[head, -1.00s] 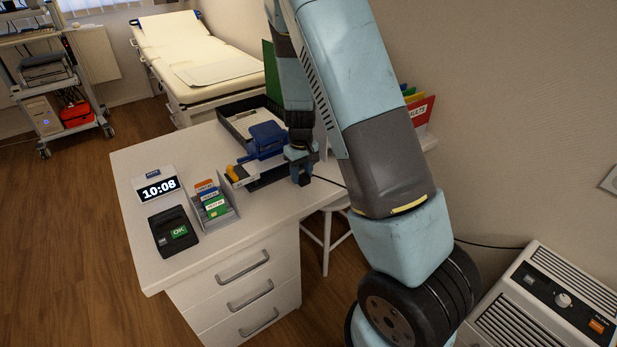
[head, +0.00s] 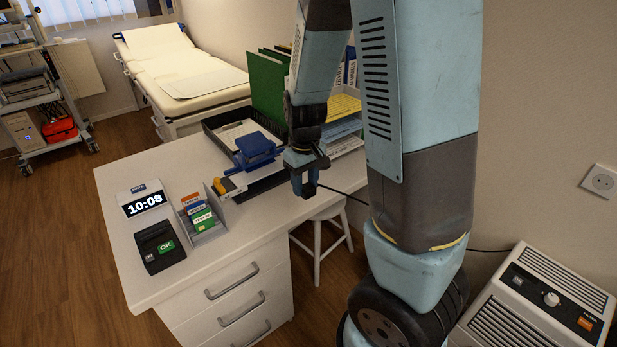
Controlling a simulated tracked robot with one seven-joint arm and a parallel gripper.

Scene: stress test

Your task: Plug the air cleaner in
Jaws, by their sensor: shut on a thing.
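The air cleaner (head: 540,300) is a white box with dark grilles, a knob and an orange label, on the floor at the lower right. A round wall socket (head: 603,181) sits on a pale plate above it at the right edge; nothing is in it. My gripper (head: 308,188) is shut at the desk's right edge, far left of the socket. A dark cord (head: 345,197) runs from it behind my arm and shows again (head: 488,250) near the air cleaner. The plug at the cord's end is mostly hidden by the fingers.
The white desk (head: 150,285) holds a clock (head: 145,200), a card holder (head: 203,215), a black device (head: 159,246) and trays. A white stool (head: 322,240) stands beside it. The wall between my arm and the socket is bare.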

